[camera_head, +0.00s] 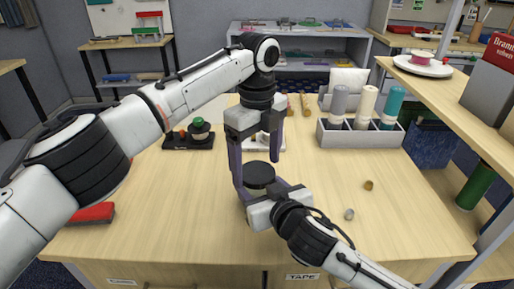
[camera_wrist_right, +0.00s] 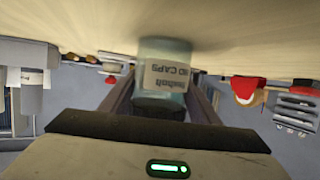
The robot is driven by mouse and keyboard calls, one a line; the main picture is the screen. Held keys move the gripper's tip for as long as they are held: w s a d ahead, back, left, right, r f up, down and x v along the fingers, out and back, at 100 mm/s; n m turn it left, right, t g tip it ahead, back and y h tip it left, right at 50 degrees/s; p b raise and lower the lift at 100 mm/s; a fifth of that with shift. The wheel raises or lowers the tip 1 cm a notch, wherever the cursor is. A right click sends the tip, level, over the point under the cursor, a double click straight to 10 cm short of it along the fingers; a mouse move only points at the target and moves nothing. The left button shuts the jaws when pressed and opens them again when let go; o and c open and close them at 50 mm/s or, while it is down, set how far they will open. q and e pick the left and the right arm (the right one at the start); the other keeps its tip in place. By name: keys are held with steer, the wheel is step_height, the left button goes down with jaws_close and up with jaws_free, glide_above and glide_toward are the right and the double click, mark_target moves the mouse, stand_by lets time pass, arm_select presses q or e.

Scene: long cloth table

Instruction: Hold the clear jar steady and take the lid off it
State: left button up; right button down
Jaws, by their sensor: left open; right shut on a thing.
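The clear jar (camera_wrist_right: 165,52) stands on the table with a printed label, seen upside down in the right wrist view. Its dark lid (camera_head: 259,174) is on top and also shows in the right wrist view (camera_wrist_right: 158,105). My right gripper (camera_head: 260,190) is shut on the jar, its fingers on either side of the body below the lid. In the head view the jar's body is mostly hidden by the grippers. My left gripper (camera_head: 256,170) is open and points down, its fingers spread around the lid; I cannot tell whether they touch it.
A grey divided holder (camera_head: 360,136) with several upright cylinders stands at the back right. A dark tray (camera_head: 188,141) with green and red items is at the back left. Two small caps (camera_head: 349,214) (camera_head: 369,185) lie to the right. The table's right half is mostly clear.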

arm_select(q)
steer(key=shift+f, duration=0.4)
steer(key=c, duration=1.1)
steer(key=o, duration=1.1)
steer(key=shift+o, duration=0.2)
steer(key=shift+r, duration=2.3)
arm_select(e)
steer(key=c, duration=0.6)
jaws_free()
steer(key=shift+o, duration=0.2)
